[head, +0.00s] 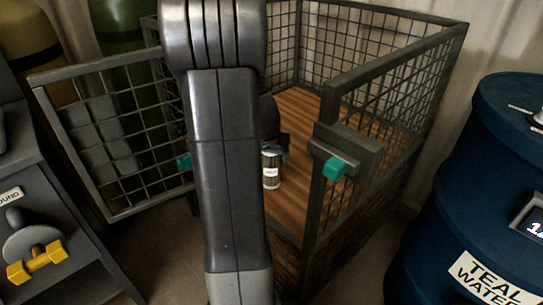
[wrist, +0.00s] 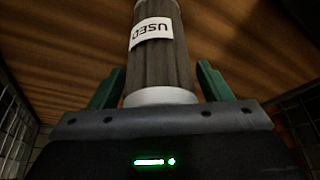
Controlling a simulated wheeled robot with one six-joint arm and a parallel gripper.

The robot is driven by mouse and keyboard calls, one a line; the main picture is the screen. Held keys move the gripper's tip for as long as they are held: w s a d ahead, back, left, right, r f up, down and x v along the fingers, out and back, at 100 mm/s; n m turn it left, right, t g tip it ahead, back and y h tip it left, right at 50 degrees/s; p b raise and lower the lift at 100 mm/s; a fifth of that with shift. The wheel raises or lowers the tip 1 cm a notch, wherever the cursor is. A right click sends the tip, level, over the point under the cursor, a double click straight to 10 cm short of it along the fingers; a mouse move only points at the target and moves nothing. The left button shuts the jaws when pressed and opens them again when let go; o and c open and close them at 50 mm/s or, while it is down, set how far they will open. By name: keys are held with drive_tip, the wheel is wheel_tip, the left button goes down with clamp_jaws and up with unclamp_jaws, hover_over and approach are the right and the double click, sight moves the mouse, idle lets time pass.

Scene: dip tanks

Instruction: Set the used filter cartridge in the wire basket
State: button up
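The used filter cartridge (head: 271,170) is a grey pleated cylinder with a white label. It is upright inside the wire basket (head: 397,77), over its wooden floor, and appears to stand on it. In the wrist view the cartridge (wrist: 161,70) shows the label "USED" and a white end cap. My gripper (wrist: 160,85) has its two green fingers on either side of the cartridge, with a narrow gap on each side, so it looks open around it. In the head view my gripper (head: 284,156) is largely hidden by my arm.
The basket's mesh door (head: 110,135) is swung open to the left. A latch block with a teal tab (head: 335,168) sits on the front right post. A blue drum (head: 440,190) stands at right. A grey cabinet with a yellow handle (head: 37,262) is at left.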

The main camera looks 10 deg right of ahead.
drive_tip(key=shift+r, duration=0.1)
drive_tip(key=p+v, duration=0.4)
drive_tip(key=v, duration=0.8)
drive_tip(key=shift+a, duration=0.1)
